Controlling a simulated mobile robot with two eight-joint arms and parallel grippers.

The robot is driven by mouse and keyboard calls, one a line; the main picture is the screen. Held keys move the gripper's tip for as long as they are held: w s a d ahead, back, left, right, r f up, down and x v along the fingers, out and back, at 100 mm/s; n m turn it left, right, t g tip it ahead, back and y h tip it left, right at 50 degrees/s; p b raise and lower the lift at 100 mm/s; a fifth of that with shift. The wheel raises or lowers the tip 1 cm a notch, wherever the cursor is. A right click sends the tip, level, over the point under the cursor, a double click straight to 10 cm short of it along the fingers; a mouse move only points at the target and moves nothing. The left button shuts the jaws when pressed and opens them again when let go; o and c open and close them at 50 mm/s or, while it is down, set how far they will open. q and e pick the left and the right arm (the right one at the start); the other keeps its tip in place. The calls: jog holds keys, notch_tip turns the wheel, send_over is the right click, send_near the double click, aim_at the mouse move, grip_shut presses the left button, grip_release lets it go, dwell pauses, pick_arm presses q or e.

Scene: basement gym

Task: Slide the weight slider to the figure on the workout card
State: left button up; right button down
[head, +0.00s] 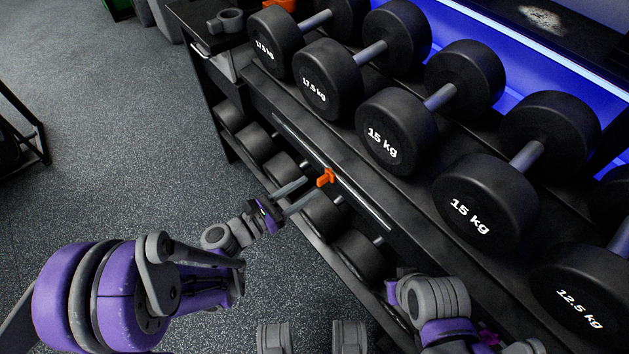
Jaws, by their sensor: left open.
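The weight slider is a small orange tab (326,178) on a slotted dark rail (365,205) along the front of the dumbbell rack. It sits near the middle of the rail. My left gripper (310,188) is open, its two grey fingers pointing at the slider from the lower left. The fingertips are close to the tab; I cannot tell whether they touch it. No figures on the rail are readable. I see no workout card. My right arm shows at the bottom right, but its gripper fingers are not visible.
Large dumbbells marked 17.5 kg (327,80), 15 kg (396,132) and 12.5 kg (590,300) fill the rack's upper shelf. Smaller dumbbells (360,257) sit on the lower shelf, below the rail. The speckled floor (130,150) at left is clear.

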pick_arm(q)
jog(key=v, duration=0.6)
jog(key=shift+s+a, duration=0.25)
pick_arm(e)
jog(key=shift+r, duration=0.3)
pick_arm(q)
jog(key=s+f+m+g+y, duration=0.3)
jog(key=s+m+g+y, duration=0.5)
jog(key=m, duration=0.6)
jog(key=s+a+m+t+y, duration=0.2)
jog(key=s+a+m+y, duration=0.4)
jog(key=s+a+m, duration=0.45)
notch_tip(320, 180, up, 27)
jog(key=w+p, duration=0.1)
jog(key=p, duration=2.2)
jog(key=shift+w+a+m+t+y, duration=0.25)
jog(key=shift+a+m+t+y, duration=0.1)
jog(key=shift+a+t, duration=0.1)
pick_arm(e)
notch_tip(320, 180, up, 26)
jog(key=w+t, duration=0.1)
